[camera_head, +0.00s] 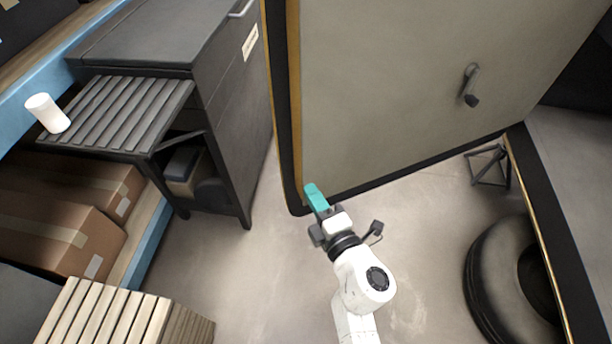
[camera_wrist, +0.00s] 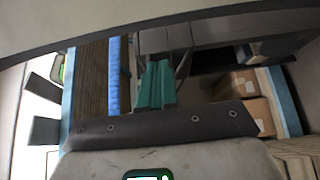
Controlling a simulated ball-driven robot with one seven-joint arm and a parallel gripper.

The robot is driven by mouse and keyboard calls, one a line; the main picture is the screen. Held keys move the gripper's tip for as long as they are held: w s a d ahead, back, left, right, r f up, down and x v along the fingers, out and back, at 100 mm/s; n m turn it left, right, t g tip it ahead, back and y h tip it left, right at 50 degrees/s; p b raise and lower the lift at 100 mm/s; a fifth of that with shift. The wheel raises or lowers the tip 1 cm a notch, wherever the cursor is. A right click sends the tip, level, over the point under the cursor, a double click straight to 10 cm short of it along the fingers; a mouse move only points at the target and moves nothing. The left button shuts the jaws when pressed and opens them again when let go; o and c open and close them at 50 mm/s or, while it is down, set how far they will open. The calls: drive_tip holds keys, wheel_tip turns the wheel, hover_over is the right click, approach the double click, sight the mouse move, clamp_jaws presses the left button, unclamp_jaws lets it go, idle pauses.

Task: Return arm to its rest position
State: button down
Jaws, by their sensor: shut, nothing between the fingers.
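My gripper (camera_head: 313,192) has teal fingers and is at the centre of the head view, at the end of my white arm (camera_head: 362,285). It is shut and empty, with its fingers side by side in the wrist view (camera_wrist: 157,84). In the head view the fingers overlap the lower left corner of a large beige panel (camera_head: 400,90) with dark and yellow edging. I cannot tell whether they touch it. My arm reaches up from the bottom edge of the head view.
A grey slatted shelf (camera_head: 120,112) carries a white cylinder (camera_head: 47,113), tilted in the picture, at the left. Cardboard boxes (camera_head: 60,235) and a slatted wooden crate (camera_head: 105,315) are lower left. A tyre (camera_head: 490,280) lies at the right. Bare floor (camera_head: 240,275) surrounds my arm.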

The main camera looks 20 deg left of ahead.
drive_tip(key=shift+v, duration=1.9)
